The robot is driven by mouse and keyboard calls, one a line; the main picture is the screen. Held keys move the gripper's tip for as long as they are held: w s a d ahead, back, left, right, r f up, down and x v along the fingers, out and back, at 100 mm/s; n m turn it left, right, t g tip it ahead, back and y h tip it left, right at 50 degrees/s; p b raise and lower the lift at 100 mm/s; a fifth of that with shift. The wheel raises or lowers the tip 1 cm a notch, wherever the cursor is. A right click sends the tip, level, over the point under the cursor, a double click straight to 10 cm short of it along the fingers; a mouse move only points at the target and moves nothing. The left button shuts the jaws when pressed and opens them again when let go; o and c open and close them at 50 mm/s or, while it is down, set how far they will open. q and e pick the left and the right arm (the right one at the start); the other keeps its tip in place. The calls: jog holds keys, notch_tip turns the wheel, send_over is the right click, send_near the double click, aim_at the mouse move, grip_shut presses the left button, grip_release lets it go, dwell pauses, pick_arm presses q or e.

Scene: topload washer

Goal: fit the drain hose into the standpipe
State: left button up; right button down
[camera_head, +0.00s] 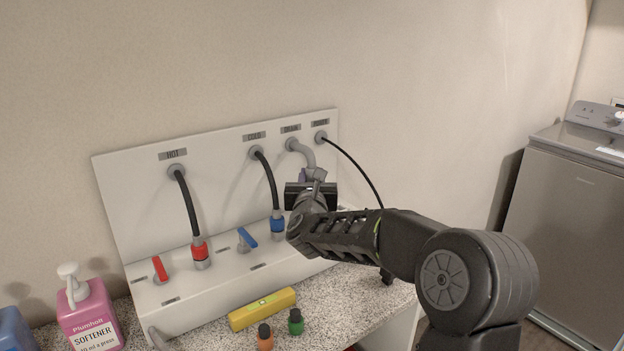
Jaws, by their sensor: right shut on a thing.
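The grey drain hose (307,153) comes out of the panel under the third label and bends down to my right gripper. My right gripper (312,185) is shut on the hose near its lower end, in front of the panel's right part. The hose end below the jaws is hidden by my gripper and arm. I cannot make out the standpipe; that part of the ledge is behind my right arm. A small purple patch shows beside the hose at the jaws. My left gripper is not in view.
A hot hose with red coupling (200,252) and a cold hose with blue coupling (277,224) stand left of my gripper. A black power cord (352,163) hangs right. A yellow level (262,309), small bottles and a pink softener bottle (91,317) are in front. The washer (567,205) stands right.

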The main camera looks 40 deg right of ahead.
jog(key=shift+b, duration=0.3)
dwell(0.6)
jog(key=shift+b, duration=0.5)
dwell(0.6)
jog(key=shift+b, duration=0.55)
jog(key=shift+f, duration=0.15)
jog(key=shift+f+b, duration=0.25)
jog(key=shift+b, duration=0.25)
jog(key=shift+f+b, duration=2.45)
jog(key=shift+b, duration=0.55)
jog(key=c, duration=1)
grip_release()
jog(key=shift+c, duration=0.2)
